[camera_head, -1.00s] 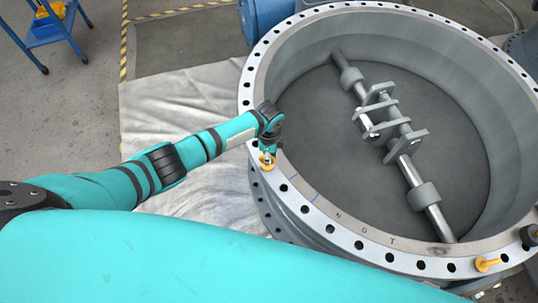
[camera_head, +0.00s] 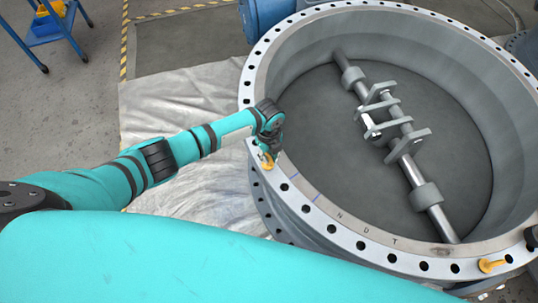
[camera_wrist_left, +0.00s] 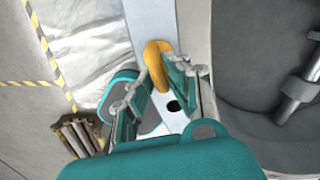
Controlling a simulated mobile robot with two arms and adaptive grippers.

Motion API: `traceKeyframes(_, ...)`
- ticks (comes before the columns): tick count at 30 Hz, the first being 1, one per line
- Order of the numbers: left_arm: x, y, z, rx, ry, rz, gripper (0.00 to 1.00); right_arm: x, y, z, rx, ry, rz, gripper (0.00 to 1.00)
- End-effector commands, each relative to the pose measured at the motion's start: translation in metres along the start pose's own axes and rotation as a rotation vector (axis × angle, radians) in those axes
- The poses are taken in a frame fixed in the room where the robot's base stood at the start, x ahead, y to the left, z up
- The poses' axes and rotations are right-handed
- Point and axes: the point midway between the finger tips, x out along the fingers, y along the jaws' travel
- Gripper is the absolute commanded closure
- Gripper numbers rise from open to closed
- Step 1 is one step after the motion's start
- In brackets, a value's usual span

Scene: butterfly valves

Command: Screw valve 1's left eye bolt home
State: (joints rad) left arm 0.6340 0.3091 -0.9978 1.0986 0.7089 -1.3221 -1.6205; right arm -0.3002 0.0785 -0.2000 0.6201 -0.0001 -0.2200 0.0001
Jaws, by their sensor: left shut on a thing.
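Valve 1 is the large grey ring (camera_head: 312,202) with a flange full of bolt holes. Its left eye bolt (camera_head: 267,163) is orange and stands at the flange's left side. My left gripper (camera_head: 267,154) is over it from above, shut on its eye. In the left wrist view the orange eye (camera_wrist_left: 157,62) shows between the tips of my left gripper (camera_wrist_left: 163,66). The bolt's shank and how deep it sits are hidden. My right gripper is not in view.
Another orange eye bolt (camera_head: 491,266) is on the flange at the lower right. A dark object (camera_head: 532,238) is at the right edge. A shaft with brackets (camera_head: 395,130) crosses the opening. A pale sheet (camera_head: 170,110) lies left of the valve. A blue cart (camera_head: 50,35) stands far left.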

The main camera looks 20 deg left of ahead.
Motion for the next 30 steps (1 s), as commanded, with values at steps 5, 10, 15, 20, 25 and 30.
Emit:
traceKeyframes(5,-0.0015,-0.0011,0.0010,0.045,-0.001,-0.003,1.00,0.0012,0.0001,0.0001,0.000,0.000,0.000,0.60)
traceKeyframes(10,-0.0017,-0.0010,0.0010,0.062,-0.001,-0.003,1.00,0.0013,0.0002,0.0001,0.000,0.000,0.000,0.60)
traceKeyframes(15,-0.0018,-0.0010,0.0011,0.063,-0.002,-0.003,1.00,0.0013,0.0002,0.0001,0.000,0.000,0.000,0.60)
traceKeyframes(20,-0.0018,-0.0011,0.0011,0.062,-0.002,-0.004,1.00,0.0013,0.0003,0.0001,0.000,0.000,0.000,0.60)
traceKeyframes(25,-0.0013,-0.0007,0.0008,0.062,-0.002,-0.003,0.66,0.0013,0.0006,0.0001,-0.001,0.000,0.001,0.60)
traceKeyframes(30,-0.0007,-0.0002,0.0005,0.061,-0.001,-0.001,0.64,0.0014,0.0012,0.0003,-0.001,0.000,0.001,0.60)
